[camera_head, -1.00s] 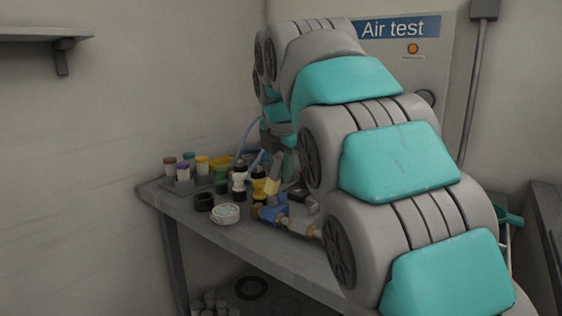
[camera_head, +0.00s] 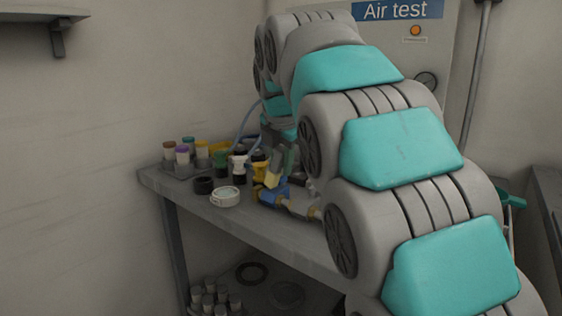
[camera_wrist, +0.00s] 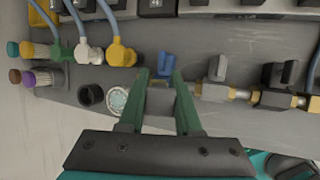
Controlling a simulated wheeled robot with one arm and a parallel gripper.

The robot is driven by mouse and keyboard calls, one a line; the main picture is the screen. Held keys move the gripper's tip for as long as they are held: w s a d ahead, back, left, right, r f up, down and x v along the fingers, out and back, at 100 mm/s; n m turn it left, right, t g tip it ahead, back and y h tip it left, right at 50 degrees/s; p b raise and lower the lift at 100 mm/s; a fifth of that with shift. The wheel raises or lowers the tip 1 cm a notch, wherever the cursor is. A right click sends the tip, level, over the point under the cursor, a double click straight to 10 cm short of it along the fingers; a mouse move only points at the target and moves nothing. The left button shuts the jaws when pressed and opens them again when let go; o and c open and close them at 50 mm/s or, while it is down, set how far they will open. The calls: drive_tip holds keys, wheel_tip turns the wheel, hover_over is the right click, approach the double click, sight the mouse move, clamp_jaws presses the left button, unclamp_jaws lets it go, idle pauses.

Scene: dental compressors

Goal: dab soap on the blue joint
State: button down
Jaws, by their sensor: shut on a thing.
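The blue joint (camera_wrist: 167,66) sits in a line of brass and grey fittings on the bench. In the head view the blue joint (camera_head: 274,194) lies just below my gripper (camera_head: 280,172). My gripper (camera_wrist: 163,80), with green fingers, is shut on a small block (camera_wrist: 160,102), greyish from above. In the head view the block (camera_head: 272,179) looks pale yellow and is close above the blue joint; I cannot tell whether they touch. A round white dish with a pale blue-green inside (camera_head: 225,197), perhaps the soap, stands left of the joint, and also shows in the wrist view (camera_wrist: 117,100).
A black ring (camera_wrist: 90,95) stands beside the dish. Grey valves (camera_wrist: 217,70) continue right along the pipe. The bench's front strip (camera_head: 270,232) is bare.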

drive_tip(key=shift+f, duration=0.6)
idle(1.4)
drive_tip(key=shift+r, duration=0.1)
drive_tip(key=shift+r+p, duration=1.4)
drive_tip(key=shift+r, duration=2)
